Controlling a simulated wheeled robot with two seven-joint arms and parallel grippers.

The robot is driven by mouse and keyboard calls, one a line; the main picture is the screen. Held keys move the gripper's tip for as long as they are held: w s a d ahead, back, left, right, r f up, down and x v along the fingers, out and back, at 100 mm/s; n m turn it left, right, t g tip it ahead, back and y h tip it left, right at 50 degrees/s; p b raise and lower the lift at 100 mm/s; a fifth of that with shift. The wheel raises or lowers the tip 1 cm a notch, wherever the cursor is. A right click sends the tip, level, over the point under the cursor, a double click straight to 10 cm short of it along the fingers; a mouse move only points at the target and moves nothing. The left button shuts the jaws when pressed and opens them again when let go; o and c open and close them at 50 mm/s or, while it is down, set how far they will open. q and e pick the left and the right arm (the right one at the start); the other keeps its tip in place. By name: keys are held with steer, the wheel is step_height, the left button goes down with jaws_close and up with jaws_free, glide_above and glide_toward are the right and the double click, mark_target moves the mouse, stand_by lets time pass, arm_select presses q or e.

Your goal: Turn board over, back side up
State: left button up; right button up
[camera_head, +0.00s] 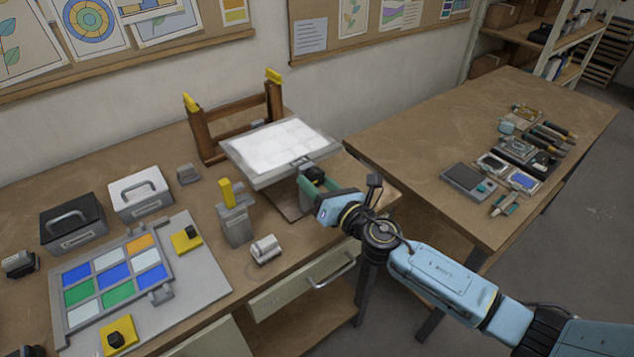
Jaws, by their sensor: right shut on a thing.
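A grey-framed board (279,146) with pale white panes is held slightly tilted above the bench, in front of the brown wooden stand (236,121). I cannot tell for certain which of its sides faces up. My right gripper (305,168) is shut on the near edge of the board, by a small grey tab on the frame. The fingertips are partly hidden by the gripper body and the board's edge. The stand has two posts with yellow tops, and the board hides part of its lower right. My left gripper is not in view.
A grey plate (190,292) at left bears a framed grid of blue, green, white and orange panes (112,273) with yellow clamps. Black (72,221) and white (141,193) handled boxes stand behind it. A grey post with a yellow top (234,213) stands near the board.

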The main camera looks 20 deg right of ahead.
stand_by(0.6)
steer(key=o, duration=1.4)
steer(key=b+v, duration=0.2)
steer(key=v, duration=1.1)
steer(key=shift+s, duration=0.2)
steer(key=shift+d, duration=0.1)
